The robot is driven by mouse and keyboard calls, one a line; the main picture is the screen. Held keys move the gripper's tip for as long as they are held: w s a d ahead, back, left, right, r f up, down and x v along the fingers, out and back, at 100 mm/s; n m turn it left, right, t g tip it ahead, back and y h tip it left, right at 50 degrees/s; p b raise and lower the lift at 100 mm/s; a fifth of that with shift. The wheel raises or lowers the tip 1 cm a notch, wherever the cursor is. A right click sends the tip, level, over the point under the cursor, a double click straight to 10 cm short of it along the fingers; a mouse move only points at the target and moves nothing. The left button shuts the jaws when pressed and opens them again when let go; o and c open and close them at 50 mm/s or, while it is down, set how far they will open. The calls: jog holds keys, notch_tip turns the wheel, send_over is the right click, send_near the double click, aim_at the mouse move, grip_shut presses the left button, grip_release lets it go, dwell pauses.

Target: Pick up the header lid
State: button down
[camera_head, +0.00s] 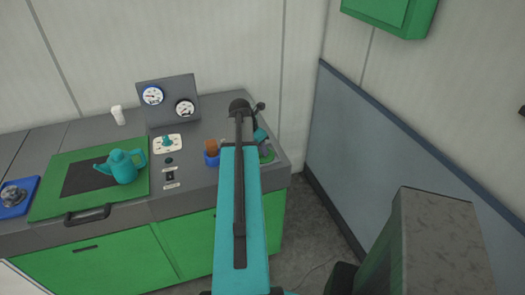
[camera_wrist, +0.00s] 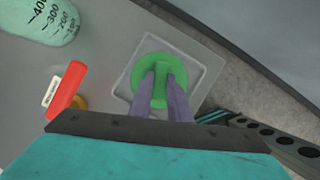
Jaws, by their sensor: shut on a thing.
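The header lid appears to be the green round piece (camera_wrist: 148,60) in the wrist view, over a light grey square plate (camera_wrist: 206,60) near the counter's edge. My gripper (camera_wrist: 161,78) has both grey-purple fingers on the lid's middle and is shut on it. The fingers cover part of the lid's near side. I cannot tell whether the lid touches the plate or is raised. In the head view my teal arm hides most of that counter corner, and the fingertips cannot be made out.
A marked translucent beaker (camera_wrist: 52,22) and a red handle (camera_wrist: 68,88) stand left of the lid. On the counter are a teal teapot (camera_head: 124,168), a gauge panel (camera_head: 168,99), a white bottle (camera_head: 118,115) and a blue cup (camera_head: 211,159). A blue-grey wall panel (camera_head: 380,160) stands right.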

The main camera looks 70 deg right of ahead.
jog(key=shift+r, duration=0.15)
jog(key=shift+r+b, duration=0.75)
jog(key=shift+r, duration=0.6)
jog(key=shift+a+r, duration=0.1)
jog(key=shift+r, duration=0.1)
jog(key=s+a+r+b, duration=0.1)
jog(key=s+a+b, duration=0.2)
jog(key=a+b, duration=1.2)
jog(key=shift+s+r+b, duration=0.2)
jog(key=shift+s+b, duration=0.1)
jog(key=shift+s, duration=0.1)
jog(key=shift+a+r, duration=0.1)
jog(key=shift+a, duration=0.05)
jog(key=shift+s, duration=0.1)
